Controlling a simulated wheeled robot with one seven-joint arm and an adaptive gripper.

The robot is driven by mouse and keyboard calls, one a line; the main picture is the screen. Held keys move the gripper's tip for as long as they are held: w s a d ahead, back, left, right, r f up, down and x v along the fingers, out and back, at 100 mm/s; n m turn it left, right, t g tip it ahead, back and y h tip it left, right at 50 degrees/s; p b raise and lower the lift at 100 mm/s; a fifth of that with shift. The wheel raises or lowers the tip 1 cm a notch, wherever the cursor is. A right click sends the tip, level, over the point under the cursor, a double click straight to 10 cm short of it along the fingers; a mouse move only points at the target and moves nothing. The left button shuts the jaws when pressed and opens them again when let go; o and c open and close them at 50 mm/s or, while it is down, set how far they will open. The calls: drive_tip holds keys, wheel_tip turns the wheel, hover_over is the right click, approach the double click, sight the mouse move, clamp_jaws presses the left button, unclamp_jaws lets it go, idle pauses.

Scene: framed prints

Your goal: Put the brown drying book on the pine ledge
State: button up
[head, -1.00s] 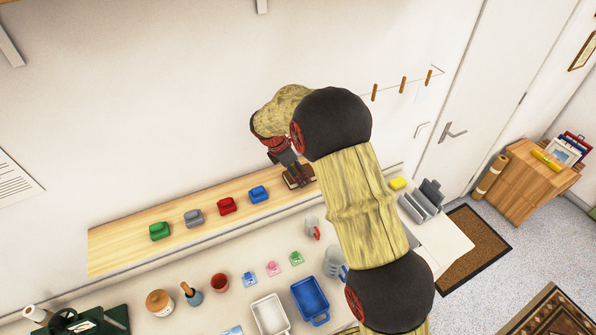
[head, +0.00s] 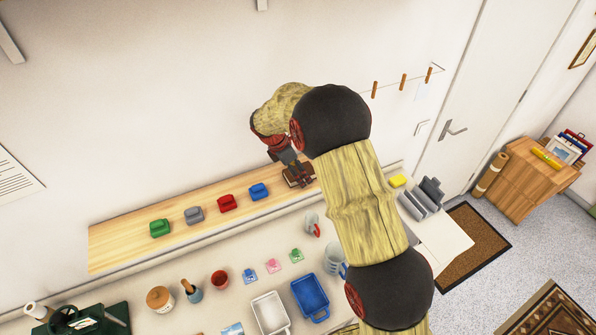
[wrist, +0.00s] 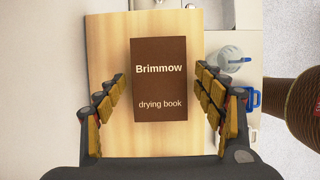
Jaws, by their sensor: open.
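The brown drying book (wrist: 160,88) lies flat on the pine ledge (wrist: 122,140), its label reading "Brimmow drying book" facing up. In the head view the book (head: 291,182) is at the right part of the pine ledge (head: 120,235), partly hidden by my gripper (head: 297,175). In the wrist view my gripper (wrist: 160,105) is open, with one finger on each side of the book and a gap between each finger and the book. The book looks to rest on the ledge.
A blue block (head: 259,191), a red block (head: 227,203), a grey block (head: 194,215) and a green block (head: 160,228) stand along the ledge to the left. Below are a blue tray (head: 310,297), a white tray (head: 270,313) and a jug (head: 334,259). The wall is close behind.

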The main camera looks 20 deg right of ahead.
drive_tip(key=w+b+v, duration=0.1)
drive_tip(key=b+v, duration=0.2)
drive_tip(key=v, duration=0.9)
drive_tip(key=s+d+r+m+y, duration=0.15)
drive_tip(key=s+r+m, duration=0.25)
drive_tip(key=s+r, duration=0.5)
drive_tip(key=s+d+r+m+t+y, duration=0.1)
drive_tip(key=s+r+m, duration=0.15)
drive_tip(key=s, duration=0.35)
drive_tip(key=s+d+r+m+t, duration=0.1)
drive_tip(key=s+d+r+m, duration=0.1)
drive_tip(key=s+m, duration=0.3)
drive_tip(key=s+f+m+t+y, duration=0.1)
drive_tip(key=s+m, duration=0.7)
drive_tip(key=s, duration=1.1)
drive_tip(key=shift+s+f+m+t+y+p, duration=0.2)
drive_tip(key=shift+s+m+t+y+p, duration=0.2)
drive_tip(key=shift+t, duration=0.5)
drive_tip(key=shift+w, duration=0.1)
wheel_tip(320, 180, down, 26)
drive_tip(key=b, duration=2.6)
drive_tip(key=shift+f+b, duration=0.25)
drive_tip(key=shift+b, duration=0.15)
